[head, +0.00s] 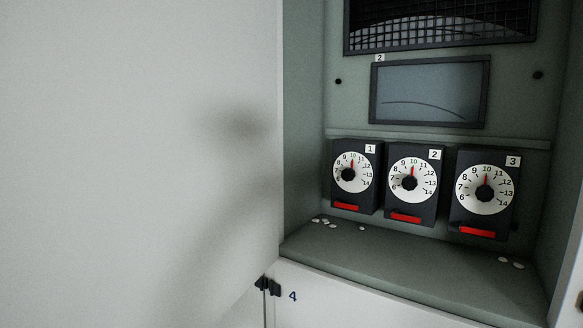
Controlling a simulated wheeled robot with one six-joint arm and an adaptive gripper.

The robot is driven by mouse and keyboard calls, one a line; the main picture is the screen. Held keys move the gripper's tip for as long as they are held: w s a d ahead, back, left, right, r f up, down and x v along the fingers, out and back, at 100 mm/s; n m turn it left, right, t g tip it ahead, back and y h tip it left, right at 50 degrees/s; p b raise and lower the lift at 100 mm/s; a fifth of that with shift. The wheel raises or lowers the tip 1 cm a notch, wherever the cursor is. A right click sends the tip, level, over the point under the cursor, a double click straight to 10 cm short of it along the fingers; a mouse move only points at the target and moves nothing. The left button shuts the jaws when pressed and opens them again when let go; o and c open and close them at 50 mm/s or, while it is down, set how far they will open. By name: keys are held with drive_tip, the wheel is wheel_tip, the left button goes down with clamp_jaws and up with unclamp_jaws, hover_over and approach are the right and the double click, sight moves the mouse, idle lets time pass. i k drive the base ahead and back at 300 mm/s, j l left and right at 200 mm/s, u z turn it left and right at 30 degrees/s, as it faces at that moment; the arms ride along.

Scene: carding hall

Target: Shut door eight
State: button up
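No door marked eight shows in the head view. A large plain pale panel (130,150) fills the left side, with no number visible on it; I cannot tell whether it is a door. A white lower panel marked 4 (350,302) is below the recess and looks shut. Black fittings (268,285) sit at its upper left corner. My gripper is not in view. A soft dark shadow lies on the pale panel.
A grey-green recess stands open, holding three black dial boxes numbered 1 (355,177), 2 (411,184) and 3 (484,194). Above them are a dark framed window (430,92) and a mesh grille (440,25). Small white bits (325,222) lie on the ledge (400,262).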

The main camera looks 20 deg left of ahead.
sight(138, 153)
drive_tip(key=k+j, duration=0.1)
drive_tip(key=j, duration=0.35)
drive_tip(key=k+j, duration=0.15)
drive_tip(key=j, duration=0.3)
drive_tip(key=k+j, duration=0.1)
drive_tip(key=j, duration=0.35)
drive_tip(key=i+j, duration=0.15)
drive_tip(key=j, duration=0.3)
drive_tip(key=i+j, duration=0.1)
drive_tip(key=j, duration=0.4)
drive_tip(key=i+j+z, duration=0.1)
drive_tip(key=j, duration=0.35)
